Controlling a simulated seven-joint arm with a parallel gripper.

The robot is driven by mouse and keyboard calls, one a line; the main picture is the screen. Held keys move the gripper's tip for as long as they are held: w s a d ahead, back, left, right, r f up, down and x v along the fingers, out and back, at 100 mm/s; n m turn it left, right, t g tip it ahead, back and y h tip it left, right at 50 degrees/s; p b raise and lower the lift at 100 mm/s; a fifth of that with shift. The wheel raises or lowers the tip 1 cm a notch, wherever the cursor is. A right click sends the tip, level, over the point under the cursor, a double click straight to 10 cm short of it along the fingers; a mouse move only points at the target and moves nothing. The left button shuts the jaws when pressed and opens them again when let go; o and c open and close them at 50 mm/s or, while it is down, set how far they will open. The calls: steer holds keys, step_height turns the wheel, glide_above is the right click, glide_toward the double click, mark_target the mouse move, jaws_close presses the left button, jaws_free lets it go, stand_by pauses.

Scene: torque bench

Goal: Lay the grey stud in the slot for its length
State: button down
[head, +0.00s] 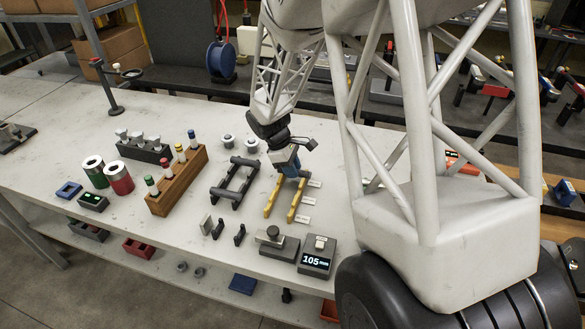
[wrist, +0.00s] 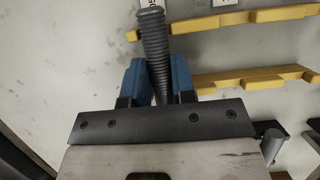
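My gripper (wrist: 158,82) has two blue fingers shut on the grey stud (wrist: 153,40), a ribbed, threaded rod. In the wrist view the stud points away past the fingertips, and its lower end is hidden by the gripper. In the head view my gripper (head: 290,166) is over the far end of two yellow notched rails (head: 271,198), and I cannot make out the stud there. The rails also show in the wrist view (wrist: 245,82), to the right of the stud. White labels (head: 307,201) lie along the right rail; their text is too small to read.
Left of the rails is a dark rack frame (head: 233,181). In front are a grey block with a knob (head: 279,243) and a gauge reading 105 (head: 315,259). Small upright plates (head: 217,228), a wooden holder (head: 178,183) and red and green cylinders stand further left.

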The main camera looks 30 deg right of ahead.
steer(key=c, duration=0.9)
jaws_free()
steer(key=shift+o, duration=0.2)
steer(key=shift+r, duration=0.1)
steer(key=shift+v, duration=3.8)
